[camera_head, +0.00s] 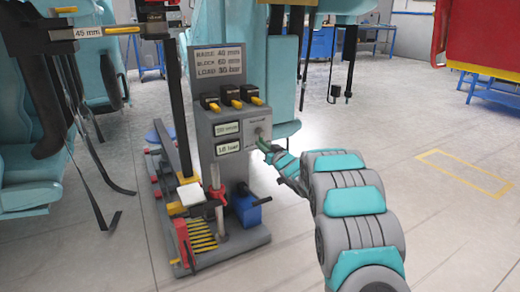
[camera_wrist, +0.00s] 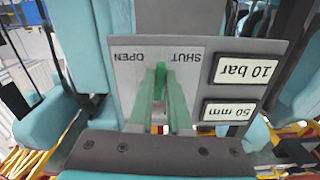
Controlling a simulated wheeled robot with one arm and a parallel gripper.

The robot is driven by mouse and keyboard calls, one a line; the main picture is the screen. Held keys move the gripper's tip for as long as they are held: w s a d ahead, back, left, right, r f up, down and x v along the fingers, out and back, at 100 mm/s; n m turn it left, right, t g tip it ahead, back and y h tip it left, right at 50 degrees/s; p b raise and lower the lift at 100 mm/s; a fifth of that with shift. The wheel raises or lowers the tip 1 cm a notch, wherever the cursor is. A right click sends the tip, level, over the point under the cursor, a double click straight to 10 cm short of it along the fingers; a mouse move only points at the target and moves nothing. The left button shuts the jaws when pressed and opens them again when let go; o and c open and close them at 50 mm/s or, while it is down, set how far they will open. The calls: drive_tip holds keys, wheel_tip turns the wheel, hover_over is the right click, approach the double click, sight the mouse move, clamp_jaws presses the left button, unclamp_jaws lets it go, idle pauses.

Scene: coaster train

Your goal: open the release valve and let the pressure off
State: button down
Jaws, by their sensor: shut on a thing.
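The release valve's green handle (camera_wrist: 160,80) is on a pale plate (camera_wrist: 130,85) marked OPEN and SHUT, which appears upside down in the wrist view. The handle's visible end lies between the two words. My gripper (camera_wrist: 161,98) is shut on this handle, one green finger on each side. The fingers hide part of the handle and its pivot. In the head view my gripper (camera_head: 266,146) reaches the right side of the grey control panel (camera_head: 205,150). Two displays on the panel read 50 mm (camera_wrist: 228,111) and 10 bar (camera_wrist: 246,70).
Three black switches with yellow levers (camera_head: 230,96) sit above the displays. Teal coaster seats (camera_head: 30,130) are at left. The floor at right is open.

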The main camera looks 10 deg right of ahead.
drive_tip(key=shift+w+d+r+n+b, duration=0.2)
drive_tip(key=shift+d+n+b, duration=0.45)
drive_tip(key=shift+n, duration=1)
drive_tip(key=shift+w+d+r+n+b, duration=0.15)
drive_tip(key=shift+d+n+b, duration=0.25)
drive_tip(key=shift+n+b, duration=0.95)
drive_tip(key=shift+w+d+r+n+b, duration=0.2)
drive_tip(key=shift+d+n+b, duration=0.3)
drive_tip(key=shift+n, duration=1.5)
drive_tip(key=c, duration=0.9)
unclamp_jaws()
drive_tip(key=shift+o, duration=0.2)
drive_tip(key=shift+s+r, duration=0.1)
drive_tip(key=shift+s, duration=0.05)
drive_tip(key=v, duration=0.7)
drive_tip(key=shift+s, duration=0.25)
drive_tip(key=shift+d, duration=0.15)
